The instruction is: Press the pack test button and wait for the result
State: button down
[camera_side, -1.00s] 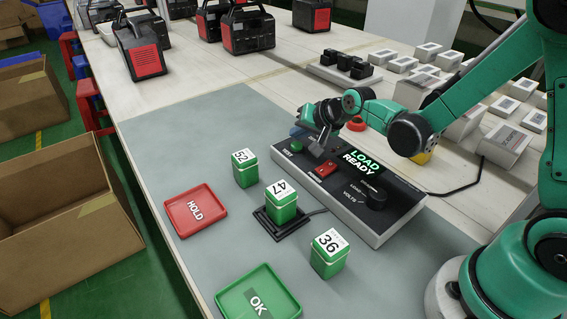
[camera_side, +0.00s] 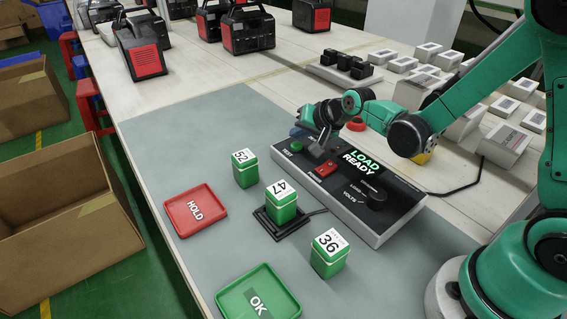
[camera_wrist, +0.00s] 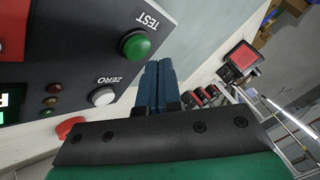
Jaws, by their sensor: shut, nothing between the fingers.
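The test unit (camera_side: 395,222) is a grey box with a dark panel, and its display (camera_side: 362,160) reads LOAD READY. Its green TEST button (camera_side: 296,146) is at the panel's left end; it also shows in the wrist view (camera_wrist: 136,45). Green pack 47 (camera_side: 282,208) stands in a black cradle (camera_side: 271,230) in front of the unit.
Pack 52 (camera_side: 245,172) and pack 36 (camera_side: 328,258) stand on the grey mat. A red HOLD tray (camera_side: 180,222) and green OK tray (camera_side: 234,297) are empty. A white ZERO button (camera_wrist: 102,96) and red power switch (camera_side: 326,168) are near my gripper.

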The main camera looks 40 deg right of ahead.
aim_at(300, 147)
jog(key=shift+f, duration=0.35)
jog(key=shift+f, duration=0.4)
dwell(0.6)
jog(key=shift+r, duration=0.85)
jog(key=shift+r, duration=0.1)
jog(key=shift+r, duration=2.4)
jog(key=shift+s, duration=0.1)
jog(key=s+r+n+g+h, duration=0.1)
jog(key=s+n, duration=0.6)
jog(key=s, duration=0.7)
jog(key=shift+s+a+r+n+g, duration=0.4)
jog(key=shift+r+g, duration=0.2)
jog(key=shift+r, duration=0.25)
